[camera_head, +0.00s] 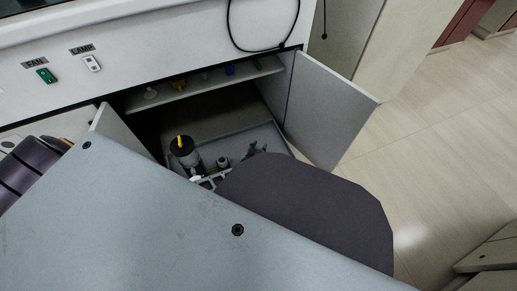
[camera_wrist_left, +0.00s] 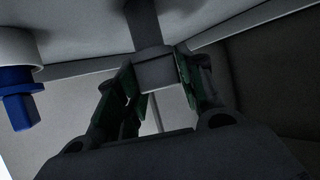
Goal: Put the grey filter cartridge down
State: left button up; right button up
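In the left wrist view, my left gripper (camera_wrist_left: 158,88) has a green-padded finger on each side of a grey block, which I take to be the grey filter cartridge (camera_wrist_left: 155,73). The fingers look closed on it, and a darker grey piece rises behind it. The cartridge cannot be made out there. Whether it touches a surface is unclear. My right gripper is not in view.
A shelf (camera_head: 215,82) with small coloured parts is above. The open right door (camera_head: 325,110) bounds the opening. A blue-ended white part (camera_wrist_left: 20,105) is near the wrist.

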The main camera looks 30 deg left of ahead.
pick_arm(q)
jog(key=shift+o, duration=1.4)
jog(key=shift+r, duration=0.1)
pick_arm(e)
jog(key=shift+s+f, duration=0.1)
pick_arm(q)
jog(key=shift+s+r, duration=0.2)
jog(key=shift+s, duration=0.2)
jog(key=shift+p+v, duration=0.65)
jog(key=shift+v, duration=0.55)
jog(key=shift+p+v, duration=0.4)
jog(key=shift+v, duration=0.8)
jog(key=p+v, duration=0.1)
jog(key=v, duration=0.5)
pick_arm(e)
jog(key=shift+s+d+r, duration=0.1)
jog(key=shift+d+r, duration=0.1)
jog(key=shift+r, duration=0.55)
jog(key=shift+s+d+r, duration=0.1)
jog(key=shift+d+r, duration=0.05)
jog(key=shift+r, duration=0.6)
pick_arm(q)
jog(key=shift+s+r, duration=0.15)
jog(key=shift+s, duration=0.05)
